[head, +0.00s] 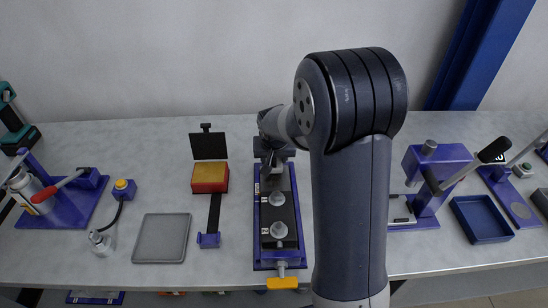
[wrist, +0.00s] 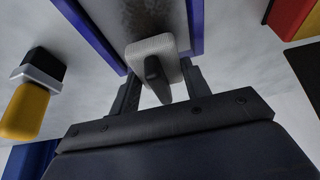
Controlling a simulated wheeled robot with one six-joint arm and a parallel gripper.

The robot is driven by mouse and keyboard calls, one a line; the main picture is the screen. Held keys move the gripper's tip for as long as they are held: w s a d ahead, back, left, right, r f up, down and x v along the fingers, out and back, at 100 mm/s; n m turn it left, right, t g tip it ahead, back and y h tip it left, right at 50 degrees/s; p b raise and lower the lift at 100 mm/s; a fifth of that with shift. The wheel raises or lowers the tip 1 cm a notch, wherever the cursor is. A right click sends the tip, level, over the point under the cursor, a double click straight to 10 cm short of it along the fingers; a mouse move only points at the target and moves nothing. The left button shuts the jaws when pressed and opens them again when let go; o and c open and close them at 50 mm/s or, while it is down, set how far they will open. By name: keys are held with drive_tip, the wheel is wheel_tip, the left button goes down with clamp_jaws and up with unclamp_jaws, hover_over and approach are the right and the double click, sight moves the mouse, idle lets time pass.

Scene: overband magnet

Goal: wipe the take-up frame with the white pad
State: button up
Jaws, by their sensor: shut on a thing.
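My gripper (wrist: 158,88) is shut on the dark handle of the white pad (wrist: 141,50), whose textured face shows in the wrist view. The pad lies over the near end of a grey plate with dark brown smudges, between blue side rails (wrist: 92,30); I cannot tell whether it touches. I take this to be the take-up frame. In the head view my gripper (head: 272,152) is at the far end of the purple-railed unit (head: 259,235), which has a dark bed and grey knobs. My arm hides part of this, and the pad cannot be made out there.
A red block with a yellow top (head: 209,181) and a black flap stand left of the unit. A grey tray (head: 161,238) lies further left. A purple lever press (head: 430,170) and a blue tray (head: 482,219) are on the right. An orange handle (head: 282,283) juts at the front.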

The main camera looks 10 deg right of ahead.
sight(274, 174)
drive_tip(key=shift+f+b, duration=0.65)
drive_tip(key=shift+f, duration=0.25)
drive_tip(key=shift+s+a+r+b, duration=0.1)
drive_tip(key=shift+s+a+b, duration=0.1)
drive_tip(key=shift+s, duration=0.45)
drive_tip(key=shift+s+a+b, duration=0.1)
drive_tip(key=shift+s+b, duration=0.1)
drive_tip(key=shift+s, duration=0.45)
drive_tip(key=shift+s+a+r+b, duration=0.1)
drive_tip(key=shift+s+b, duration=0.1)
drive_tip(key=shift+s, duration=0.45)
drive_tip(key=shift+s+a+f+b, duration=0.1)
drive_tip(key=shift+s+a+b, duration=0.2)
drive_tip(key=shift+s, duration=0.6)
drive_tip(key=shift+s+a+f+b, duration=0.1)
drive_tip(key=shift+s+b, duration=0.3)
drive_tip(key=shift+s, duration=0.45)
drive_tip(key=shift+s+f, duration=0.1)
drive_tip(key=shift+f, duration=0.1)
drive_tip(key=shift+d, duration=0.1)
